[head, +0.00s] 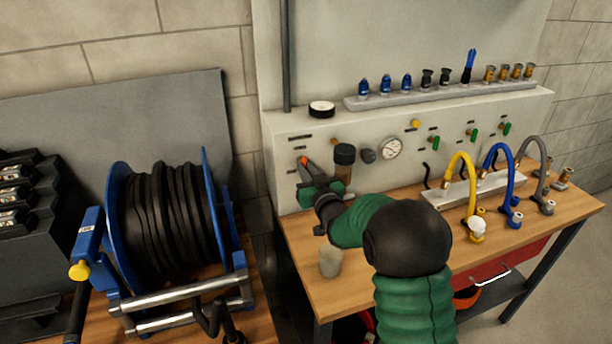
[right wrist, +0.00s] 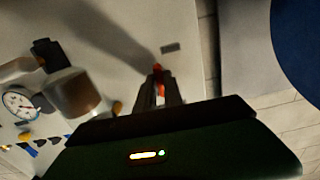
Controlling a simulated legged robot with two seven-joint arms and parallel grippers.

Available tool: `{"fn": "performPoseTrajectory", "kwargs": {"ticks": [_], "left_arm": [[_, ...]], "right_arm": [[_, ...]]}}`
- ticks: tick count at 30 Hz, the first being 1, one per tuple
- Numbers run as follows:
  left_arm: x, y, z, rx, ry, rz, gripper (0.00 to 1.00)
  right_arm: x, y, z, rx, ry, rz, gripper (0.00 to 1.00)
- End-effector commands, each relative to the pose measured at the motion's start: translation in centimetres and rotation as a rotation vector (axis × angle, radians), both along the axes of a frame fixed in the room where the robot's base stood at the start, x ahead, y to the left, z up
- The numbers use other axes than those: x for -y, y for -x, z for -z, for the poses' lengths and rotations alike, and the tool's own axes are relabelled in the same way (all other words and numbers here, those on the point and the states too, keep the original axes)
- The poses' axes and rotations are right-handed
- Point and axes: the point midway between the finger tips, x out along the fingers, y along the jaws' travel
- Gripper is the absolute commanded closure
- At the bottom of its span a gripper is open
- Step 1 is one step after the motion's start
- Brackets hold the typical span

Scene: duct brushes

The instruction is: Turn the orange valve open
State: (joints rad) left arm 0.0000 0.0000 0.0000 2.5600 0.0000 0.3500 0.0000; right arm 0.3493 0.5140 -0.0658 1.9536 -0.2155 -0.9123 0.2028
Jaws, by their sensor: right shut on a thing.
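The orange valve (head: 303,160) is on the left part of the pale panel above the workbench. Only a small orange-red piece of it shows in the head view. In the right wrist view the orange valve (right wrist: 157,70) shows between the fingertips. My right gripper (head: 306,168) reaches up to the panel and is shut on the valve handle; its fingers (right wrist: 158,90) cover most of it. How far the handle is turned cannot be told. My left gripper is not in view.
A dark-capped filter bowl (head: 344,155) sticks out just right of my gripper. A pressure gauge (head: 390,148) and green-handled valves (head: 434,143) are further right. A clear cup (head: 330,262) stands on the bench (head: 315,285). A blue hose reel (head: 120,230) stands at left.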

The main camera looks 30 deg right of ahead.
Motion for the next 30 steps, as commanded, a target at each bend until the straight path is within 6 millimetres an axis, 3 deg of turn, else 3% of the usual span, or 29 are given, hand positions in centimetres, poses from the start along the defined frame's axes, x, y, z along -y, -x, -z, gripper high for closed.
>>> {"fn": "performPoseTrajectory", "kwargs": {"ticks": [19,20,24,30], "left_arm": [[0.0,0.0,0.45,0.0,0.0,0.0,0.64],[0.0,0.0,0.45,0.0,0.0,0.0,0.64],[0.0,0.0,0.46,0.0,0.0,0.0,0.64],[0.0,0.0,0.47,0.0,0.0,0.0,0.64]], "right_arm": [[0.08,-0.04,-0.24,-0.008,0.054,0.001,1.0],[0.08,-0.04,-0.24,-0.008,0.054,0.001,0.85],[0.05,-0.04,-0.2,-0.009,0.052,0.001,0.67],[0.0,-0.05,-0.11,-0.01,0.051,0.0,0.66]]}}
